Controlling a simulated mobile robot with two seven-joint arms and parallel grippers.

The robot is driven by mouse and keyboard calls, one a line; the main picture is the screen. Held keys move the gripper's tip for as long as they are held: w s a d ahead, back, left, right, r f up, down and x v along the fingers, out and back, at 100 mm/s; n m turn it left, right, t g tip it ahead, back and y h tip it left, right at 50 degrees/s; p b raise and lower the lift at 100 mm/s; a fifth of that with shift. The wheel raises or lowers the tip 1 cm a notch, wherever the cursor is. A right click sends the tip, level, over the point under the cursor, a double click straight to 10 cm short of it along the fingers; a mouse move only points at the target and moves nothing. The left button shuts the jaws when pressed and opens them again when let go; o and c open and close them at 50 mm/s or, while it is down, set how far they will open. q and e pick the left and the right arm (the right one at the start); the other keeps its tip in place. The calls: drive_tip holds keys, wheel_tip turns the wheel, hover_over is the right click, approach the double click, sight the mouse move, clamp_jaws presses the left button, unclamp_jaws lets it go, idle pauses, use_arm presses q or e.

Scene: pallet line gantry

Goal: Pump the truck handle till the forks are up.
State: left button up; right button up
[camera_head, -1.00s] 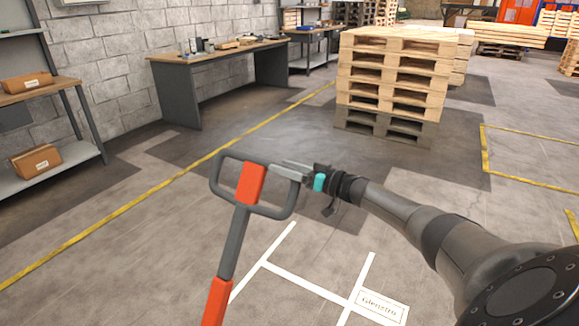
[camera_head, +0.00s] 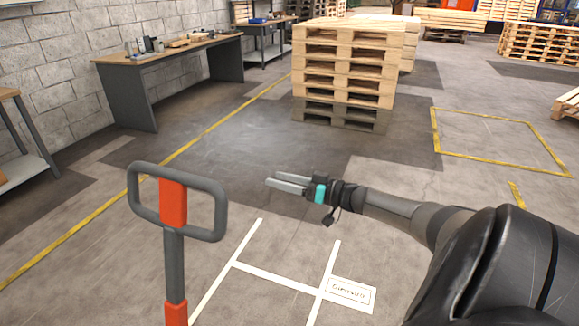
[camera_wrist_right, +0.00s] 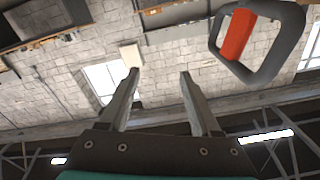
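The truck handle (camera_head: 219,215) is a dark grey loop with a red centre grip on a grey and red shaft, standing nearly upright at the lower left in the head view. The forks and truck body are out of view. My right gripper (camera_head: 270,186) is to the right of the loop, apart from it, with its two fingers spread and nothing between them. In the right wrist view the gripper (camera_wrist_right: 160,75) is open and empty, and the handle loop (camera_wrist_right: 283,55) shows at the upper right, outside the fingers. My left gripper is not in view.
A pallet stack (camera_head: 345,75) stands on the floor ahead. A workbench (camera_head: 165,55) with small items is along the block wall at left. White floor lines and a label (camera_head: 348,292) lie right of the handle. The floor between handle and pallets is clear.

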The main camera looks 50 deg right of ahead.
use_arm(q)
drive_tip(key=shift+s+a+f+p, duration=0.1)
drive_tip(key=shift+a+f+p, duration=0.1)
drive_tip(key=shift+p, duration=0.1)
use_arm(e)
drive_tip(key=shift+s+d+f, duration=0.1)
drive_tip(key=shift+s+f, duration=0.1)
drive_tip(key=shift+s, duration=0.25)
drive_tip(key=shift+s+d+f, duration=0.1)
drive_tip(key=shift+s+f, duration=0.05)
drive_tip(key=shift+s, duration=0.3)
drive_tip(key=shift+a, duration=0.15)
